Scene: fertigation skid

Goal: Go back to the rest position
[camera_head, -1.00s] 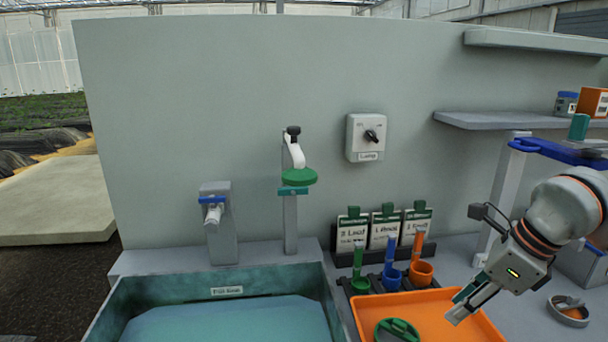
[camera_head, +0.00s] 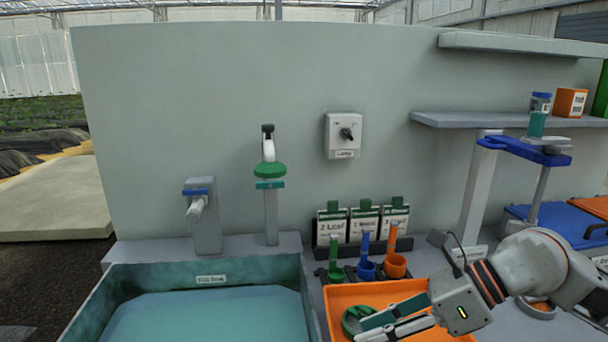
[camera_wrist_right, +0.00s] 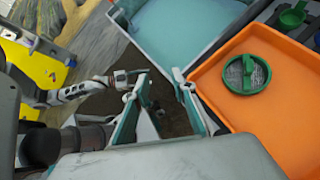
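My right gripper (camera_head: 388,326) is low at the front, pointing left over the orange tray (camera_head: 440,290), with its arm coming in from the right. In the right wrist view the gripper (camera_wrist_right: 160,77) has its two teal-padded fingers apart, with nothing seen held between them. The fingers partly hide a round green strainer-like piece (camera_head: 350,321) in the tray in the head view. That piece shows whole in the right wrist view (camera_wrist_right: 246,74), clear of the fingers. I make out no left gripper in the head view.
A basin (camera_head: 85,312) of water stands left of the tray. Green, blue and orange cups (camera_head: 395,268) stand behind the tray, before several label cards (camera_head: 332,228). A blue-topped stand (camera_head: 525,150) and a shelf (camera_head: 450,119) are at the right. Air above the basin is clear.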

